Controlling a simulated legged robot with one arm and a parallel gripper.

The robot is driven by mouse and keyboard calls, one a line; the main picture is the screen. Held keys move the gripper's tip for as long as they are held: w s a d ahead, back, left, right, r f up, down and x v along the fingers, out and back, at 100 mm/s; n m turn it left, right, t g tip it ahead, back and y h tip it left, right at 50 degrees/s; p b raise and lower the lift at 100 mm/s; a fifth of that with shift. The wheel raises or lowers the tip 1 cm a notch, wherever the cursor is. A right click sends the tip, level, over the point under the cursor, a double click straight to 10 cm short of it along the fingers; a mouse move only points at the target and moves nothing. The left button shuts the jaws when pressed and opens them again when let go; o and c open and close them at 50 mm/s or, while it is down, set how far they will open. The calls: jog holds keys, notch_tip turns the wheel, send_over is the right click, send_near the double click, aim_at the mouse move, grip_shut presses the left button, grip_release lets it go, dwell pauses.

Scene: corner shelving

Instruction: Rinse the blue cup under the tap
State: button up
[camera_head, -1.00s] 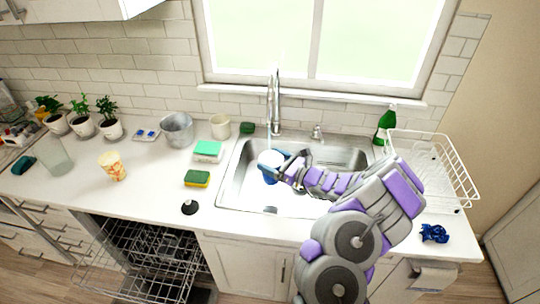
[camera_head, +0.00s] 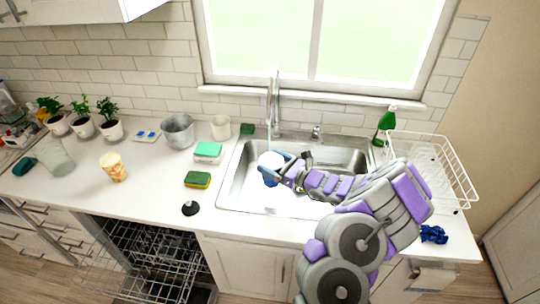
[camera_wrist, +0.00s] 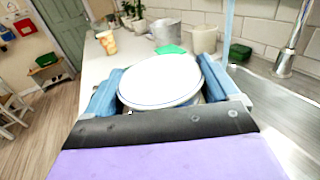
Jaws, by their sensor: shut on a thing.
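The blue cup (camera_head: 270,181) is held over the left part of the sink (camera_head: 232,190), its pale round top facing up. My gripper (camera_head: 283,170) is shut on it from the right. In the wrist view, the blue fingers of my gripper (camera_wrist: 162,88) flank the cup's white round face (camera_wrist: 160,80) with its thin blue rim. The tap (camera_head: 274,98) stands behind the sink. I cannot tell whether the water enters the cup.
Left of the sink are a yellow-green sponge (camera_head: 198,180), a black stopper (camera_head: 190,208), a metal bucket (camera_head: 178,131) and a pale cup (camera_head: 221,128). A green bottle (camera_head: 385,123) and a wire dish rack (camera_head: 448,165) stand right. The dishwasher (camera_head: 150,250) is open below.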

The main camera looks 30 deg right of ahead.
jog(key=shift+s+a+r+p, duration=0.5)
jog(key=shift+s+r+p, duration=0.05)
jog(key=shift+s+r, duration=0.25)
jog(key=shift+s+a+r+p, duration=0.45)
jog(key=shift+s+r+p, duration=0.05)
jog(key=shift+s+r, duration=0.25)
